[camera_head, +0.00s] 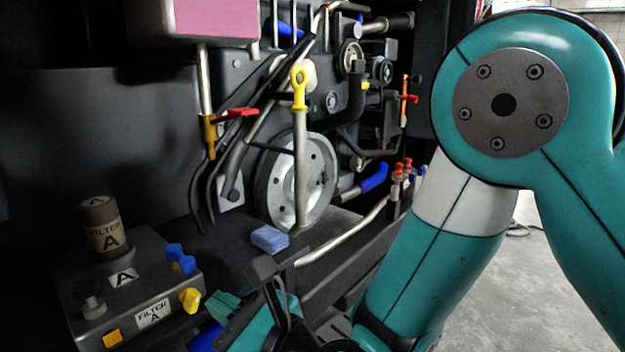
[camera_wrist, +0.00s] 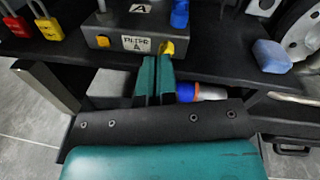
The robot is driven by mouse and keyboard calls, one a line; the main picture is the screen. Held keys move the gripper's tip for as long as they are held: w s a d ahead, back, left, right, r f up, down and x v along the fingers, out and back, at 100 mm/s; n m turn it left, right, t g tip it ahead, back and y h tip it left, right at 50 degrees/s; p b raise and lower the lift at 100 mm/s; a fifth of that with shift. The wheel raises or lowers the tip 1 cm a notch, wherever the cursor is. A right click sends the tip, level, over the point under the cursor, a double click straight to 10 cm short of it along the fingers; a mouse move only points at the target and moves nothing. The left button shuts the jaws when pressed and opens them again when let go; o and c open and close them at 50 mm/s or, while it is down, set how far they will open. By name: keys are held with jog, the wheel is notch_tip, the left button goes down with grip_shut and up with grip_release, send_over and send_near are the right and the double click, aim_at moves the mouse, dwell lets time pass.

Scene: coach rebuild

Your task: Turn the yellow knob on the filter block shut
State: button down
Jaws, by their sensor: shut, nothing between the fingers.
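The grey filter block (camera_head: 160,283), labelled FILTER A, sits at the lower left in the head view. Its front face shows in the wrist view (camera_wrist: 120,29). The yellow knob (camera_head: 190,300) sticks out at the right end of its front face, and it also shows in the wrist view (camera_wrist: 167,47). My gripper (camera_head: 219,305) is shut and empty, just right of the knob in the head view. In the wrist view my gripper's teal fingertips (camera_wrist: 155,61) lie side by side just below the knob. I cannot tell whether they touch it.
Red (camera_wrist: 17,26) and yellow (camera_wrist: 48,28) padlocks are at the left.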

aim_at(191, 299)
jog(key=w+a+m+p, duration=0.1)
jog(key=p, duration=0.3)
jog(key=w+a+m+t+p, duration=0.1)
jog(key=w+a+p, duration=0.1)
jog(key=p, duration=0.3)
jog(key=w+a+f+m+t+h+p, duration=0.1)
jog(key=w+m+p, duration=0.1)
jog(key=p, duration=0.2)
jog(key=shift+a+p, duration=0.25)
jog(key=shift+p, duration=0.15)
jog(key=shift+a+f+p, duration=0.1)
jog(key=shift+p, duration=0.4)
jog(key=shift+f, duration=0.15)
